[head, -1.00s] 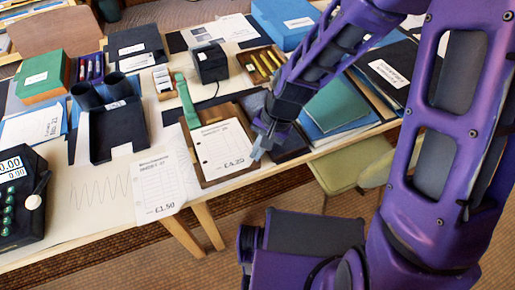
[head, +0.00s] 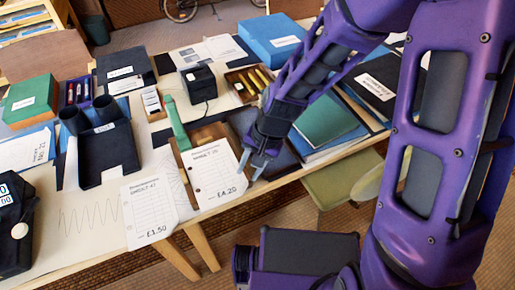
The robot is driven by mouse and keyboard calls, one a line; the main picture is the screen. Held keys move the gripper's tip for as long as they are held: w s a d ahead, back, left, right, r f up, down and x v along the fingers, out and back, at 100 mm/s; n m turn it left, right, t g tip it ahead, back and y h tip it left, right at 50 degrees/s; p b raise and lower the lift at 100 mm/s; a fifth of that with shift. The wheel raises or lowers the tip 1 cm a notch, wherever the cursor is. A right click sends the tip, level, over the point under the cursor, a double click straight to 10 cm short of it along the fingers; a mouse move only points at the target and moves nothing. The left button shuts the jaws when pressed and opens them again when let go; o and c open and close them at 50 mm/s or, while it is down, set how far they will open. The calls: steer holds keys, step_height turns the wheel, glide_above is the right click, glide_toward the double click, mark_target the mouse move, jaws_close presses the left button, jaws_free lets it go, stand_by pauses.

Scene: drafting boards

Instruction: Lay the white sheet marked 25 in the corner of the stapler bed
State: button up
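The white sheet (head: 212,172) bears small printing that looks like 25, and £4.20 at its lower edge. It lies over the wooden stapler bed (head: 207,133), tilted in the picture, with its lower edge near the bed's front. I cannot tell whether it lies flat in the corner. The green stapler arm (head: 176,122) stands up at the bed's left. My gripper (head: 251,170) is at the sheet's right edge. Its two pale fingertips look apart, with nothing visible between them. Whether a fingertip touches the sheet is unclear.
Another sheet (head: 150,211), marked £1.50, lies left of the bed at the table's front edge. A black tray (head: 107,152) stands behind it. Blue and green folders (head: 325,122) lie right of my gripper. A black box (head: 197,82) stands behind the bed.

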steer(key=p+v, duration=0.2)
steer(key=v, duration=1.4)
steer(key=shift+r+p, duration=0.3)
steer(key=shift+p, duration=0.1)
